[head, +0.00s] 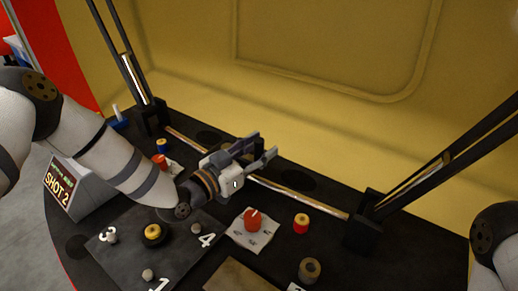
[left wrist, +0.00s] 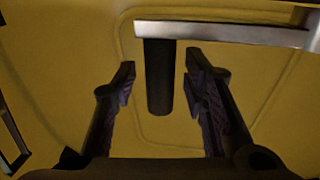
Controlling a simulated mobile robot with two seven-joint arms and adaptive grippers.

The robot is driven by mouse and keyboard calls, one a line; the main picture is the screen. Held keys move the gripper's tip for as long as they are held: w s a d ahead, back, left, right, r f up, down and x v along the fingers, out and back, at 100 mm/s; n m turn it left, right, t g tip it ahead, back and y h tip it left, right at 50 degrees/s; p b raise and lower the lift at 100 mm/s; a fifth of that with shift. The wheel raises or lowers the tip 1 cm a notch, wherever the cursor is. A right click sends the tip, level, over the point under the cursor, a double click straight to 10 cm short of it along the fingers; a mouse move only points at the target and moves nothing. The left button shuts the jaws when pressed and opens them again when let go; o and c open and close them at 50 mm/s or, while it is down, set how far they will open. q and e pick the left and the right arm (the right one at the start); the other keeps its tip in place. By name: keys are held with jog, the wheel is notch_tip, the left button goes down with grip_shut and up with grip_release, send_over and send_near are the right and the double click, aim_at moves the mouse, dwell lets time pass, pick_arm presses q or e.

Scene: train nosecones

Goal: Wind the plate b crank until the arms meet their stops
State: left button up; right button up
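My left gripper (head: 262,147) is open over the dark table, in front of the yellow wall. In the left wrist view its two fingers (left wrist: 162,85) stand apart, one on each side of a black cylindrical handle (left wrist: 159,78), with gaps visible on both sides. The handle hangs from a silver crank bar (left wrist: 225,33). The crank is not clear in the head view. Two black slotted arms rise at the left (head: 126,55) and right (head: 450,160), both tilted. A copper-coloured rod (head: 300,201) runs between their bases. My right gripper is out of view.
A dark numbered board (head: 180,262) with a yellow-and-black knob (head: 154,234) lies in front. A red knob (head: 253,219) on white paper, a red-and-yellow spool (head: 301,223) and a tan-and-grey roll (head: 309,269) are near. A SHOT 2 sign (head: 65,192) stands left.

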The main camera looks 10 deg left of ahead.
pick_arm(q)
grip_shut()
jog(key=shift+s, duration=0.1)
